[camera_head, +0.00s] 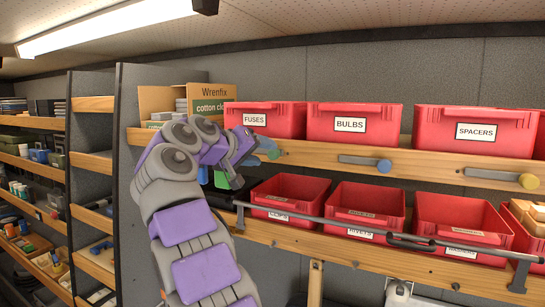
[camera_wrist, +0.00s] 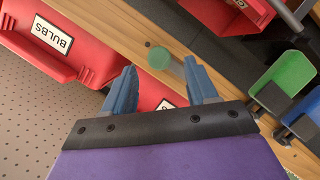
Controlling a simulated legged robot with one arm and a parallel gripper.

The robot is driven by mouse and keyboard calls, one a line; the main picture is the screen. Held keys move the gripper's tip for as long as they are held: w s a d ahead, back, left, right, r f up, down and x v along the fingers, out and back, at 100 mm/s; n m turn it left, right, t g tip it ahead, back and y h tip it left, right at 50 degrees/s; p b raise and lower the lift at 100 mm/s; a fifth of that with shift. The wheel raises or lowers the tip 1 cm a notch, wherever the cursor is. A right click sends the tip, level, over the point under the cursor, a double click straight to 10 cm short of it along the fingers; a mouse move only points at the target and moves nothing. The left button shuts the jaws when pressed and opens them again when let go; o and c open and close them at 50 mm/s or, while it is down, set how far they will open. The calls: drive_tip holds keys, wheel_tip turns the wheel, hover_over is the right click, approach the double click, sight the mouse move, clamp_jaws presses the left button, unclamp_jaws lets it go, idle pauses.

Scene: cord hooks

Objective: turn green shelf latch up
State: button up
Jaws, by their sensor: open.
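The green latch knob (camera_wrist: 158,57) shows in the wrist view on the wooden shelf edge, at the end of a short grey bar lying along that edge. My gripper (camera_wrist: 160,78) is open, with one blue-grey finger on each side of the picture line to the knob. Nothing is held between the fingers, and I cannot tell whether either touches the bar. In the head view, my gripper (camera_head: 266,149) is at the upper shelf edge below the FUSES bin; the green knob (camera_head: 274,155) shows just at its fingertips, and my arm hides most of the bar.
Other latches on the same edge have a blue knob (camera_head: 384,166) and a yellow knob (camera_head: 528,181), both lying level. Red bins stand above and below, including the BULBS bin (camera_head: 354,122). A grey rod (camera_head: 340,224) crosses in front of the lower bins.

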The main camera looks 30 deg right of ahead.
sight(271, 154)
drive_tip(key=shift+p+x, duration=0.3)
drive_tip(key=shift+x, duration=2.45)
drive_tip(key=shift+a, duration=0.1)
clamp_jaws()
